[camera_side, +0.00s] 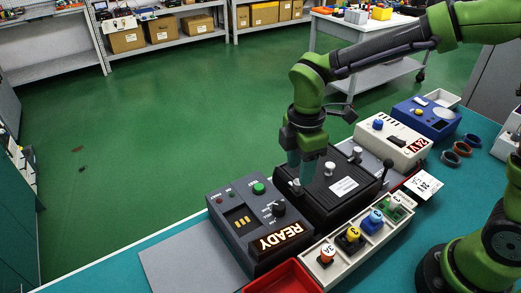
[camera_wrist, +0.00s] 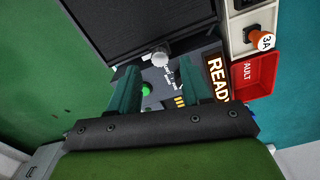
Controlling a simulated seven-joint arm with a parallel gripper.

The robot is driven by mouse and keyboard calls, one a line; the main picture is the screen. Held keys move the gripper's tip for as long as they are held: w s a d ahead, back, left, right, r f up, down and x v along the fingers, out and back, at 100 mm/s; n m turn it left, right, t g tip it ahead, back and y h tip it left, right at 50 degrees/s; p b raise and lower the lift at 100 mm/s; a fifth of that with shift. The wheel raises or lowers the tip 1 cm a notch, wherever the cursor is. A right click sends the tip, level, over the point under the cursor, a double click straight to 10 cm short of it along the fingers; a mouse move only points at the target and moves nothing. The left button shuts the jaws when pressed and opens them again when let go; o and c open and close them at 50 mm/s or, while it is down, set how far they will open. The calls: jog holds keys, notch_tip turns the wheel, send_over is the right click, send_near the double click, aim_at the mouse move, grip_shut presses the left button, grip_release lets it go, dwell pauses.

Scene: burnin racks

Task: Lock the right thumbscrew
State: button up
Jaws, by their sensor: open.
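A black box (camera_side: 322,207) with a white label stands mid-bench in the side view; its dark lid (camera_wrist: 115,30) also shows in the wrist view. Pale metal knobs, likely thumbscrews, stand near it: one (camera_side: 330,168) on its top, another (camera_side: 357,153) farther back. My gripper (camera_side: 300,181) points down at the box's near-left part, partly hiding that edge. In the wrist view my gripper (camera_wrist: 157,66) is open, and a silver knob (camera_wrist: 160,57) sits at the box edge just beyond and between the fingertips. Contact cannot be told. Which knob is the right thumbscrew is unclear.
A grey panel (camera_side: 232,218) with a green button and lit READY sign stands beside the box. A white tray (camera_side: 343,262) of coloured plugs and a red bin (camera_side: 284,280) lie in front. A black lever (camera_side: 387,168) rises at the right. White and blue units stand behind.

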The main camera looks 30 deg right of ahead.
aim_at(295, 184)
jog(key=shift+f, duration=1.8)
grip_shut()
